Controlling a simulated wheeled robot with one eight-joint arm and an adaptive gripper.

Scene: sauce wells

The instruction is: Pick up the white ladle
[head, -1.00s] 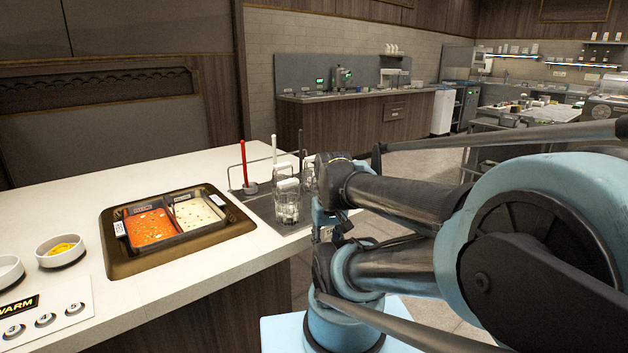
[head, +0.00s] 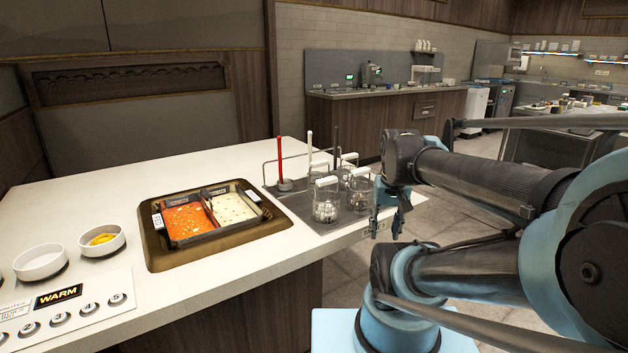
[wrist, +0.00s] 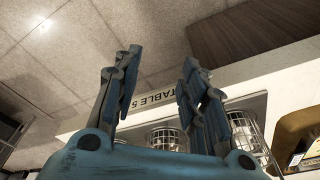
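The white ladle shows as an upright white handle (head: 309,149) in the rack at the back right of the counter, in the head view. Its lower end is hidden behind the baskets. A red-handled ladle (head: 280,160) stands to its left and a dark handle (head: 336,148) to its right. My gripper (head: 385,222) hangs at the counter's right edge, right of the baskets and apart from the white ladle. In the wrist view my gripper (wrist: 160,62) has its fingers spread with nothing between them. I cannot make out the white ladle there.
Several wire baskets with white grips (head: 326,205) stand in front of the handles; they also show in the wrist view (wrist: 166,138). A pan with red and white sauce wells (head: 160,255) lies to the left. Two bowls (head: 40,263) stand further left. The counter behind the pan is clear.

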